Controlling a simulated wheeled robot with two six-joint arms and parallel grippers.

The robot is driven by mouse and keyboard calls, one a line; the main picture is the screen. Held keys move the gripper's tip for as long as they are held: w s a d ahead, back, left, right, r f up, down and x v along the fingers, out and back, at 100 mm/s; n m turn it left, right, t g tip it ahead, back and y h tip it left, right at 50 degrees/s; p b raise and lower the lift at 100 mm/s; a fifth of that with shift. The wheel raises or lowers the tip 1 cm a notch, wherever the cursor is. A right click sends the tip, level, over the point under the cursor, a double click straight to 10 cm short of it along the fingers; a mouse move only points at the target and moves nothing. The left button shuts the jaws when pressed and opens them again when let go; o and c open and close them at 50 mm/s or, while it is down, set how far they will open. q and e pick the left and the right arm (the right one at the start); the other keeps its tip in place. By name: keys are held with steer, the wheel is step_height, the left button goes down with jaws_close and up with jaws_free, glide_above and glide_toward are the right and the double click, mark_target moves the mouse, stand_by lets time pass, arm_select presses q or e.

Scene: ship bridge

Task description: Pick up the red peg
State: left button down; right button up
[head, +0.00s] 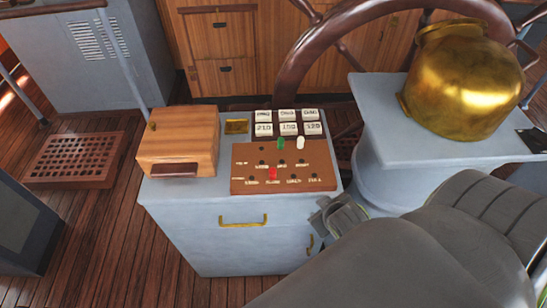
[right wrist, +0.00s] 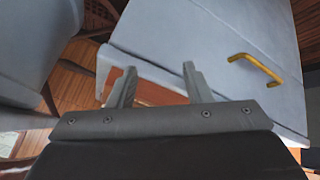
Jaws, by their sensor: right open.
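The small red peg (head: 272,173) stands in the front row of holes of a brown wooden peg board (head: 240,170), on top of a grey cabinet. A green peg (head: 281,143) and a white peg (head: 300,142) stand in its back row. My right gripper (head: 330,214) is by the cabinet's front right corner, to the right of and nearer than the red peg. In the right wrist view its two fingers (right wrist: 158,76) are apart with nothing between them. No peg shows clearly in that view. My left gripper is not in view.
A wooden box (head: 178,140) stands on the cabinet's left side. White number blocks (head: 288,122) sit behind the board. A brass handle (head: 243,222) is on the cabinet front. To the right, a grey pedestal (head: 390,140) carries a brass binnacle (head: 462,85); a ship's wheel (head: 300,62) is behind.

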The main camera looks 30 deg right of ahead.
steer(key=w+r+n+t, duration=0.55)
steer(key=w+r, duration=0.25)
steer(key=r, duration=0.2)
steer(key=w+r+n+t, duration=0.4)
steer(key=w+r+t, duration=0.35)
steer(key=r, duration=0.25)
steer(key=w+a+r+n+t+y, duration=0.2)
steer(key=a+r+n+t+y, duration=0.15)
steer(key=r+n+y, duration=0.3)
steer(key=a+r+n+g+y, duration=0.55)
steer(key=a+n+y, duration=0.35)
steer(key=n+y, duration=0.55)
steer(key=n+g+h, duration=1.5)
steer(key=n+g, duration=0.1)
steer(key=n, duration=0.3)
glide_toward(274, 169)
steer(key=b+x, duration=0.4)
steer(key=x, duration=0.1)
steer(key=shift+w, duration=0.15)
steer(key=b+x, duration=0.3)
steer(key=x, duration=0.1)
steer(key=shift+f, duration=0.2)
steer(key=shift+a+f+b, duration=0.1)
steer(key=shift+f+b, duration=0.2)
steer(key=shift+f, duration=0.05)
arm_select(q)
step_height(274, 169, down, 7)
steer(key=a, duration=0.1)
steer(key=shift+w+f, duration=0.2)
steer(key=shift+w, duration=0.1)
